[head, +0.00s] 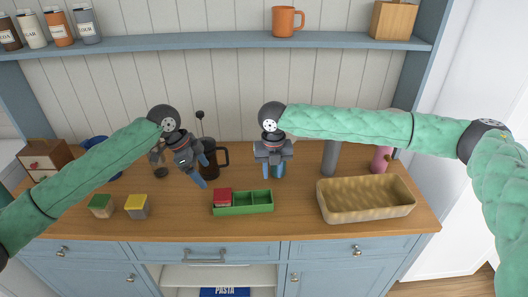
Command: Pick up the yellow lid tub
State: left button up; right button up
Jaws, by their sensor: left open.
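The yellow lid tub (137,206) is a small box-shaped tub with a yellow top and greyish sides. It stands upright on the left part of the wooden counter, near the front edge. My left gripper (205,170) is open and empty, above the counter to the right of and further back than the tub. My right gripper (274,167) hangs over the middle of the counter, behind the green tray and far from the tub. Its fingertips are too small and overlapped with a bluish thing behind to read.
A similar green lid tub (101,205) stands just left of the yellow one. A green divided tray (245,209) holds a red item (222,197) in its left compartment. A wicker basket (365,213) is at right. A dark coffee press (210,160) stands behind my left gripper.

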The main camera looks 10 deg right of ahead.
aim_at(138, 206)
jog(key=k, duration=1)
